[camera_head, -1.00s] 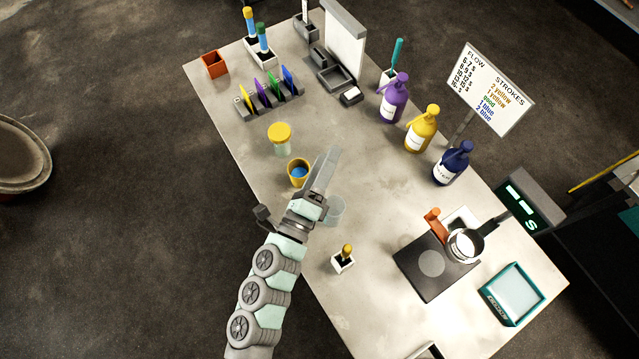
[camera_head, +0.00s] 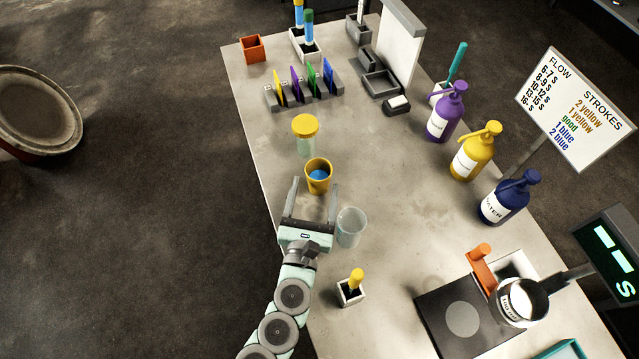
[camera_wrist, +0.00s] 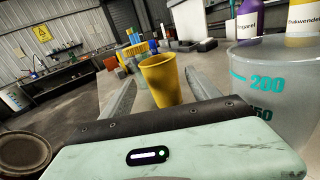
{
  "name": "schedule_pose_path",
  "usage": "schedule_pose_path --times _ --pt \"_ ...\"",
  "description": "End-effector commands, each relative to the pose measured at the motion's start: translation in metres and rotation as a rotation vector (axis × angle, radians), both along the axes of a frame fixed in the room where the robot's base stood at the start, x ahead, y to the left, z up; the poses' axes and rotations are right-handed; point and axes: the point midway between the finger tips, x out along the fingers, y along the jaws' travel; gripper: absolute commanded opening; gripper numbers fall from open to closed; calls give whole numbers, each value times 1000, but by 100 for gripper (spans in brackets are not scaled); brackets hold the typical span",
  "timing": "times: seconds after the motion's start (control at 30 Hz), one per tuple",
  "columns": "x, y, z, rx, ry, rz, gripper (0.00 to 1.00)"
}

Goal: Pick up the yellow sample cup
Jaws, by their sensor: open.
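The yellow sample cup (camera_head: 318,178) stands upright on the table near its left edge, with something blue inside. My gripper (camera_head: 312,186) is open, its two fingers apart and pointing toward the cup. In the wrist view the yellow cup (camera_wrist: 160,80) shows ahead, between the two fingers (camera_wrist: 158,90) in the picture. I cannot tell whether the cup is within the finger gap or just beyond the tips. The fingers do not visibly press on it.
A clear beaker (camera_head: 351,227) stands close right of my gripper; it looms in the wrist view (camera_wrist: 265,85). A yellow-lidded jar (camera_head: 305,135) stands just behind the cup. A small pot with a yellow-handled tool (camera_head: 352,288) is nearer. Bottles (camera_head: 470,152) line the right side.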

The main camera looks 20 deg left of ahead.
Motion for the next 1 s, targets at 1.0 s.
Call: schedule_pose_path --times 1.0 --pt "73 17 -7 -2 2 -4 70"
